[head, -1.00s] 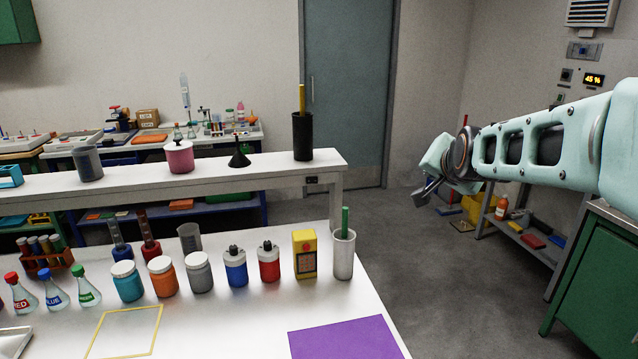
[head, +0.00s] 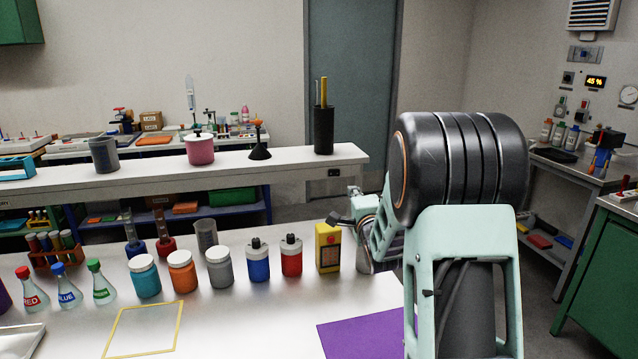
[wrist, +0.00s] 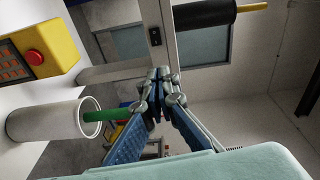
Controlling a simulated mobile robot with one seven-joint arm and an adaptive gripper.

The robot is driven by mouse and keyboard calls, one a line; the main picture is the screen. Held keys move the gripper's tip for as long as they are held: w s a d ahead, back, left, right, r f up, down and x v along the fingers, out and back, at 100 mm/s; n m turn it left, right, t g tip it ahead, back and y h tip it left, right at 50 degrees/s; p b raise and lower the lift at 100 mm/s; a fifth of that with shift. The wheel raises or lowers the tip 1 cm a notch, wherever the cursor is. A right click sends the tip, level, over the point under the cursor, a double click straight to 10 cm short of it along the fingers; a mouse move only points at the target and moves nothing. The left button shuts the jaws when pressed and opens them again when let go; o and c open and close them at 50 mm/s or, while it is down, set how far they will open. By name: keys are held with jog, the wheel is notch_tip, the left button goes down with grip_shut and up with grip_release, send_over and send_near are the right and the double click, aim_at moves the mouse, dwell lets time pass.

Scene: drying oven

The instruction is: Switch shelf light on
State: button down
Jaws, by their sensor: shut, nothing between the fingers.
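The shelf's switch (head: 335,172) is a small black plate on the front edge of the white raised shelf (head: 230,171), near its right end. In the wrist view the switch (wrist: 155,36) sits just beyond my fingertips. My gripper (head: 339,219) is in front of and below the switch in the head view, partly hidden by my arm. In the wrist view my gripper (wrist: 160,76) is shut and empty, fingertips together and pointing towards the shelf edge. A gap seems to remain between the tips and the switch. The switch's position cannot be made out.
A yellow box with a red button (head: 328,248) and a white cup (wrist: 40,120) with a green rod stand close to my gripper. A black holder (head: 323,130) with a yellow rod stands on the shelf above. Several jars and flasks line the table to the left.

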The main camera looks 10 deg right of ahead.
aim_at(338, 173)
jog(key=shift+w+a+f+m, duration=0.15)
jog(key=shift+a+f+m, duration=0.25)
jog(key=shift+a+f, duration=0.15)
jog(key=shift+w, duration=0.1)
jog(key=w, duration=0.4)
jog(key=w+d+p, duration=0.1)
jog(key=w, duration=0.8)
jog(key=shift+w+d, duration=0.35)
jog(key=shift+w, duration=0.1)
